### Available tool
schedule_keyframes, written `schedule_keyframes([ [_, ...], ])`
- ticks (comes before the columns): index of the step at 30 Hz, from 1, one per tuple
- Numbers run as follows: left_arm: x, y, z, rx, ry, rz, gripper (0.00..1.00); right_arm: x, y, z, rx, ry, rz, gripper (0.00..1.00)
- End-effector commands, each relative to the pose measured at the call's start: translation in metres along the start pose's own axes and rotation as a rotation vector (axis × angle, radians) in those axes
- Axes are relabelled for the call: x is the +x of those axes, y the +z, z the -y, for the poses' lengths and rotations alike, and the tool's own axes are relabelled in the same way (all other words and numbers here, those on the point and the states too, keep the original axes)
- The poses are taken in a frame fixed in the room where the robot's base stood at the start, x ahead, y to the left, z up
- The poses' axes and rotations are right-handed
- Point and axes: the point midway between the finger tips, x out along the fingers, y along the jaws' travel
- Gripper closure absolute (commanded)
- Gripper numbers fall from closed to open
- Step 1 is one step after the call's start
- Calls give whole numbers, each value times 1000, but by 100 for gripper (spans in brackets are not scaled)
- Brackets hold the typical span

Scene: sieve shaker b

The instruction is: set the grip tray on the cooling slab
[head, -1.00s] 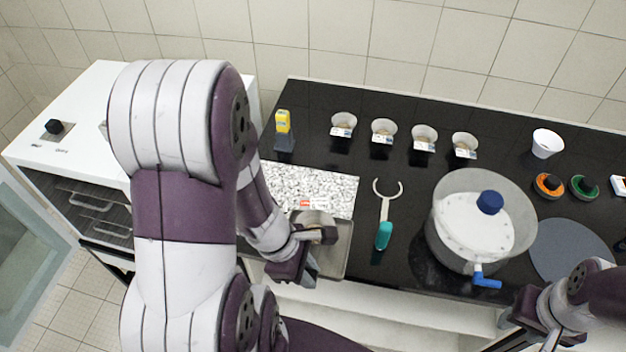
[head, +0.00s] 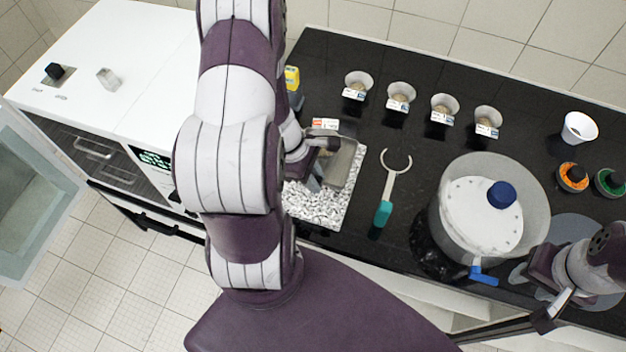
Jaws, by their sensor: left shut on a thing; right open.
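The grip tray (head: 343,164), a shallow grey metal tray with an orange-and-white label at its far edge, is over the back part of the cooling slab. The cooling slab (head: 322,208) is a white-and-black speckled plate on the black counter; its front part shows bare, and my arm and the tray hide the rest. My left gripper (head: 318,162) is shut on the grip tray at its left side. I cannot tell whether the tray touches the slab. My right gripper (head: 536,291) is open, at the lower right in front of the large pot.
A teal-handled ring tool (head: 384,212) lies right of the slab. The large pot (head: 482,215) with a blue knob stands further right. Several small labelled cups (head: 401,94) line the back. A yellow-topped item (head: 292,78) stands behind the slab. The white oven (head: 110,75) is at left.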

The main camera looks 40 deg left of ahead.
Motion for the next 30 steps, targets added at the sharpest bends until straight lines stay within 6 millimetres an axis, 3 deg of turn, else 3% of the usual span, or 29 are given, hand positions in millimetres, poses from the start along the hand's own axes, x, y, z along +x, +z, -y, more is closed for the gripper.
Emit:
schedule_keyframes([
  [3,6,-7,-7,0,0,1,100,-2,0,0,0,0,0,57],
  [9,37,-21,-6,-1,-1,1,100,-1,0,0,0,0,0,57],
  [21,45,-24,-6,1,0,0,100,4,1,0,0,0,0,57],
  [22,44,-23,-6,1,0,0,72,3,0,0,0,0,0,57],
  [24,43,-23,-6,1,0,0,53,2,0,0,0,0,0,57],
  [30,43,-23,-6,1,0,0,53,2,0,0,0,0,0,57],
])
